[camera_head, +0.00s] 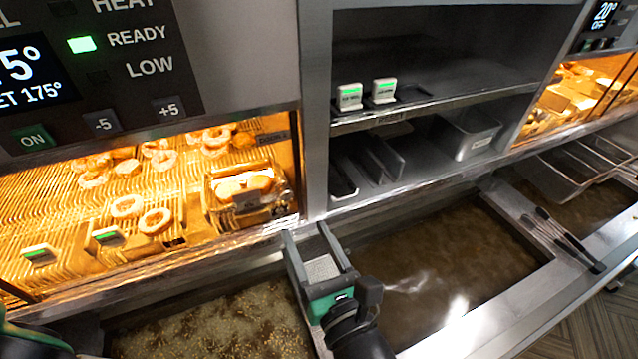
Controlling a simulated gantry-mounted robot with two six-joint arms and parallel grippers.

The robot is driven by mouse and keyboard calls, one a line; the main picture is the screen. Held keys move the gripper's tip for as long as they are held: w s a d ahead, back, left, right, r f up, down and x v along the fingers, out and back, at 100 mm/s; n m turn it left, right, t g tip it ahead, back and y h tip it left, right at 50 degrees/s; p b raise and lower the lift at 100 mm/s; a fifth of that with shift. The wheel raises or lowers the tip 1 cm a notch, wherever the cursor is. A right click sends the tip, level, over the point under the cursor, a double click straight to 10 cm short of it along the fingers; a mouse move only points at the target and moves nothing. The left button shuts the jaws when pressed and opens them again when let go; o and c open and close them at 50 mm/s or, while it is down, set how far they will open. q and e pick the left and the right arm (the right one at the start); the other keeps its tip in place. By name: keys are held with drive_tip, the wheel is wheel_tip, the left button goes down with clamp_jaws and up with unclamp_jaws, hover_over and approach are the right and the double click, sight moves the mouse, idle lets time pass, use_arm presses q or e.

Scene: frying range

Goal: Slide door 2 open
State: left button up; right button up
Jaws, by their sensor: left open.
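The lit warming cabinet (75,205) at the left has a clear front, with fried rings and other pieces on wire racks behind it. A small dark label (272,137) sits at the upper right of this front; its text is too small to read, so I cannot tell for sure which panel is door 2. No opened gap is clear in the front. My left gripper (306,232) is open and empty, fingers pointing up the picture toward the cabinet's lower right corner and the steel post, apart from the label. My right gripper is not in view.
Fryer vats of oil lie below, at the left (220,325) and at the centre right (450,265). Tongs (560,240) lie on the steel rim at the right. A dark shelf unit (420,60) stands right of the cabinet. A control panel (100,70) is above the cabinet.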

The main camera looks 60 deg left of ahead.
sight(287, 196)
use_arm(q)
drive_tip(key=a+p, duration=0.1)
drive_tip(key=a, duration=0.2)
drive_tip(key=a+p, duration=0.1)
drive_tip(key=a, duration=0.3)
drive_tip(key=a+p, duration=0.1)
drive_tip(key=a, duration=0.3)
drive_tip(key=shift+w+a+r, duration=0.1)
drive_tip(key=shift+w, duration=0.25)
drive_tip(key=shift+a, duration=0.25)
drive_tip(key=shift+c, duration=0.2)
clamp_jaws()
idle(0.4)
